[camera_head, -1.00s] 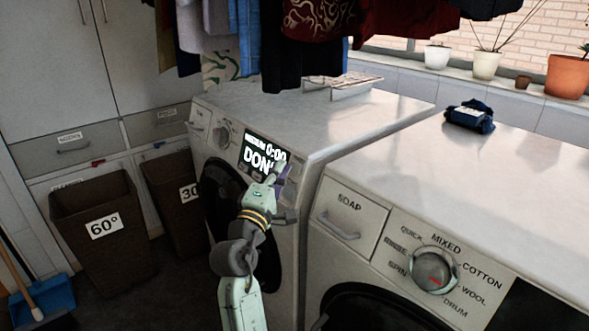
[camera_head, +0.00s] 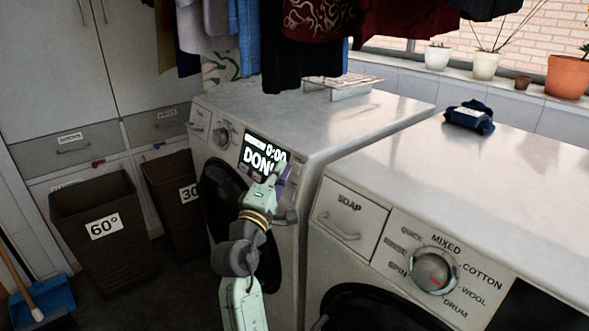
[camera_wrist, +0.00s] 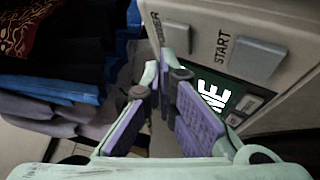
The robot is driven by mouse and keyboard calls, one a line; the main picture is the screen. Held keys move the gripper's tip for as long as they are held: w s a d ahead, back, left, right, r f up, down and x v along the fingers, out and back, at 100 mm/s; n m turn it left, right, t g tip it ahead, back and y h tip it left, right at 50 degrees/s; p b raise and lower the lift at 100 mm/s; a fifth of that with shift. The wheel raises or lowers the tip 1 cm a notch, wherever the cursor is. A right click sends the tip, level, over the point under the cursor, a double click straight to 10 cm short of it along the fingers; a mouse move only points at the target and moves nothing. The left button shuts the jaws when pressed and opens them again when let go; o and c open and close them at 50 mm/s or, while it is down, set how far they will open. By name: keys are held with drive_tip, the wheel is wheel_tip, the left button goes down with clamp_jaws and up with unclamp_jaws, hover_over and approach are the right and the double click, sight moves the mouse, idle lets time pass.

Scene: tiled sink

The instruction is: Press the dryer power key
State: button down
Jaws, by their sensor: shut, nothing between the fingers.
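The dryer appears to be the left white machine (camera_head: 318,108); its display (camera_head: 252,152) reads "DONE" and "0:00". My gripper (camera_head: 277,175) is shut and empty, in front of the right end of that panel, hiding part of it. In the wrist view, my gripper (camera_wrist: 163,88) has its purple-padded fingers pointing towards the panel. A grey START key (camera_wrist: 258,58) and a smaller grey key (camera_wrist: 176,38) sit above the display (camera_wrist: 212,92). The smaller key's label is blurred; it may be the power key. The fingertips lie just below it in the picture; I cannot tell whether they touch anything.
A second white machine (camera_head: 480,180) with a dial (camera_head: 435,270) stands to the right, a folded blue cloth (camera_head: 470,117) on top. Clothes (camera_head: 320,25) hang above the left machine, near a wire rack (camera_head: 342,85). Brown baskets (camera_head: 100,235) stand at left.

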drive_tip(key=shift+w+d, duration=0.1)
idle(0.4)
drive_tip(key=shift+w+d+f, duration=0.15)
drive_tip(key=shift+w+d, duration=0.05)
drive_tip(key=shift+d, duration=0.15)
idle(0.4)
drive_tip(key=shift+s+a, duration=0.3)
drive_tip(key=shift+a, duration=0.15)
drive_tip(key=shift+r, duration=0.2)
drive_tip(key=shift+s+a+r+p, duration=0.2)
drive_tip(key=shift+s+a+r, duration=0.1)
drive_tip(key=shift+s+a, duration=0.35)
drive_tip(key=shift+s+a+r+p, duration=0.15)
drive_tip(key=shift+s+a+r, duration=0.25)
drive_tip(key=shift+a, duration=0.5)
drive_tip(key=shift+s+a+r+p, duration=0.25)
drive_tip(key=shift+s+a, duration=0.35)
drive_tip(key=shift+a, duration=0.15)
